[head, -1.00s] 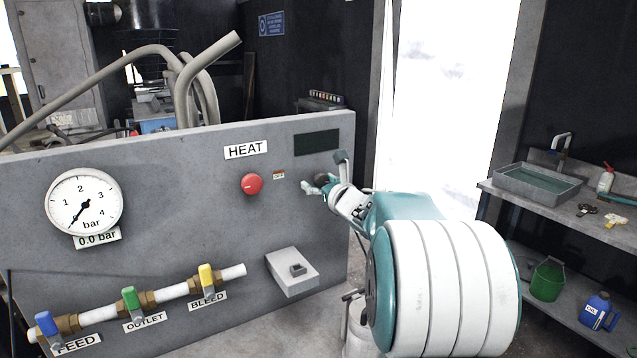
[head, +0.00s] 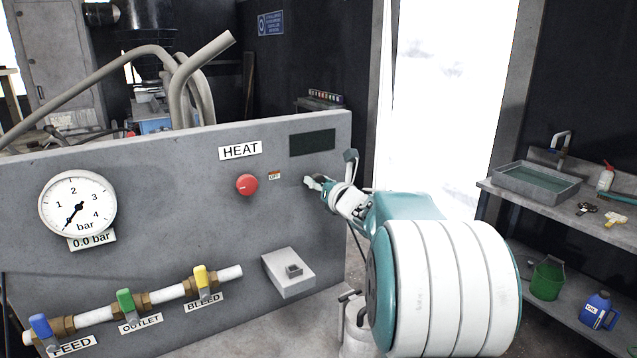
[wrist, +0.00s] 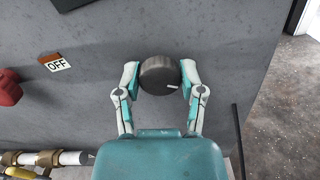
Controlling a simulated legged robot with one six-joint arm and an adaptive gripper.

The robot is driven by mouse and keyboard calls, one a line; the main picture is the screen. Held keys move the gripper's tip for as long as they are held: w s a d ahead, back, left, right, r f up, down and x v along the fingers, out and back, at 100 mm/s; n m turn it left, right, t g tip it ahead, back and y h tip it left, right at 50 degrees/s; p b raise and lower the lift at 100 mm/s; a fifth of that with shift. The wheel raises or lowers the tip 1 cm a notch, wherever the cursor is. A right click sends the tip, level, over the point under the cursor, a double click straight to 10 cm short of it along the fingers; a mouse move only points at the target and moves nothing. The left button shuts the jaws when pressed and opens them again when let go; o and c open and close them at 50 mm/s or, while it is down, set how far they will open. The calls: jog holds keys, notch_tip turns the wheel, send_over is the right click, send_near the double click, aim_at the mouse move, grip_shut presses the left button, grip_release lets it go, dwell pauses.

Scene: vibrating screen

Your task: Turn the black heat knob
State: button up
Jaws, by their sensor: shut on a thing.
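The black heat knob (wrist: 159,75) is on the grey panel (wrist: 100,20) in the wrist view, with a white pointer mark at its lower right. My gripper (wrist: 160,78) has one finger on each side of the knob and is shut on it. In the head view my gripper (head: 318,184) is at the panel's right part, below the dark display (head: 312,142); it hides the knob there. A HEAT label (head: 240,150) is at the upper left of it. A small OFF label (wrist: 57,64) lies left of the knob.
A red round button (head: 247,184) is left of my gripper. A grey box (head: 289,272) juts from the panel below. A gauge (head: 77,203) and a pipe with coloured valves (head: 125,303) are farther left. A shelf with a basin (head: 537,182) stands right.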

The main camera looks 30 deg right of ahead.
jog(key=m, duration=0.7)
jog(key=shift+f, duration=0.25)
jog(key=m, duration=0.7)
jog(key=shift+m, duration=0.3)
jog(key=m, duration=0.3)
jog(key=shift+f+m, duration=0.1)
jog(key=shift+m, duration=0.2)
jog(key=m, duration=0.3)
jog(key=shift+m, duration=0.4)
jog(key=m, duration=0.3)
jog(key=shift+m, duration=2.1)
